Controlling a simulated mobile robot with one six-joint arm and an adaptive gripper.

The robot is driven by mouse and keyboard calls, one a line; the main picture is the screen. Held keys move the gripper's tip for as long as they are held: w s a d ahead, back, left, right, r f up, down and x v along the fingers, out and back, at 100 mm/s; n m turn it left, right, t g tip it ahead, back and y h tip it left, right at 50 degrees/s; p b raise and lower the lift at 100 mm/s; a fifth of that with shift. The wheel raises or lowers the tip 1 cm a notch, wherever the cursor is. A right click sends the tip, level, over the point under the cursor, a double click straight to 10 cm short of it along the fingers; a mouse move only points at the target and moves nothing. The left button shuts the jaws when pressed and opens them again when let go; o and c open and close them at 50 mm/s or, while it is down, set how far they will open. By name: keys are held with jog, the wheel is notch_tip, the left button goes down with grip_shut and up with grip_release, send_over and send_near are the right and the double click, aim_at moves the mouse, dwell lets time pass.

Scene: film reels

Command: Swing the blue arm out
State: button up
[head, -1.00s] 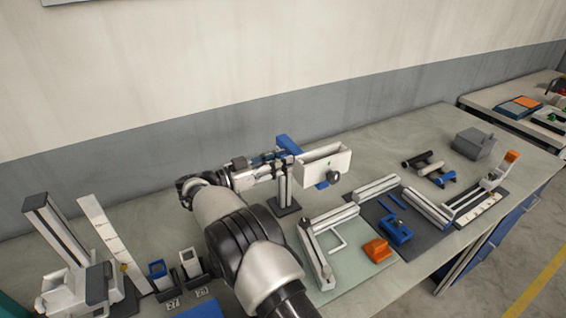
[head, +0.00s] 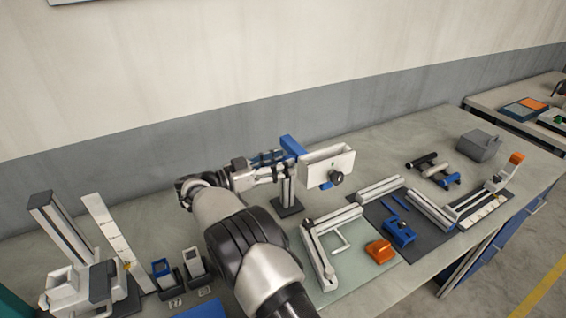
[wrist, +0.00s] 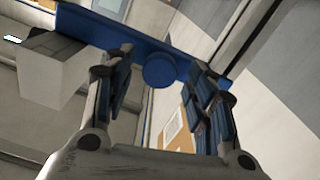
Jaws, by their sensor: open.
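The blue arm (head: 292,147) is a flat bar at the top of a grey post on the bench, beside a white open box (head: 330,168). In the wrist view the blue arm (wrist: 110,38) runs across the top, with a round blue knob (wrist: 160,70) on it. My gripper (head: 280,160) reaches in from the left at the height of the arm. In the wrist view my gripper (wrist: 161,64) is open, with one finger on each side of the knob. I cannot tell whether a finger touches it.
A white frame on a pale mat (head: 350,280), an orange block (head: 380,251) and a blue fixture (head: 400,232) lie right of my arm. A grey box (head: 479,146) stands at the back right. Upright stands (head: 60,230) are at the left. The wall is behind.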

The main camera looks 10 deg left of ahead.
jog(key=v, duration=1.1)
jog(key=shift+r, duration=0.1)
jog(key=w+d+r+n+t+y, duration=0.1)
jog(key=w+r+t+y, duration=0.15)
jog(key=w+r, duration=0.4)
jog(key=w+d+r+n+t+y, duration=0.1)
jog(key=w+d+r+t+y, duration=0.15)
jog(key=r, duration=0.65)
jog(key=w+d+r+n+t+y, duration=0.1)
jog(key=w+r+t+y, duration=0.15)
jog(key=w+r, duration=0.45)
jog(key=s+d+r+n+t+y, duration=0.1)
jog(key=s+d+r+n+y, duration=0.15)
jog(key=r+y, duration=0.3)
jog(key=s+d+r+n+t+y, duration=0.1)
jog(key=s+d+r+n+y, duration=0.1)
jog(key=s+r+n+y, duration=0.3)
jog(key=s+d+f+g+h, duration=0.1)
jog(key=s+d+f+g, duration=0.3)
jog(key=s, duration=1)
jog(key=s+d+f+m+g+h, duration=0.1)
jog(key=s+d+f+g, duration=0.4)
jog(key=s+d+f, duration=0.5)
jog(key=s+d+f+g, duration=0.5)
jog(key=s+f, duration=0.7)
jog(key=s, duration=0.8)
jog(key=d, duration=0.2)
jog(key=shift+s+d+h, duration=0.2)
jog(key=shift+d+h, duration=0.2)
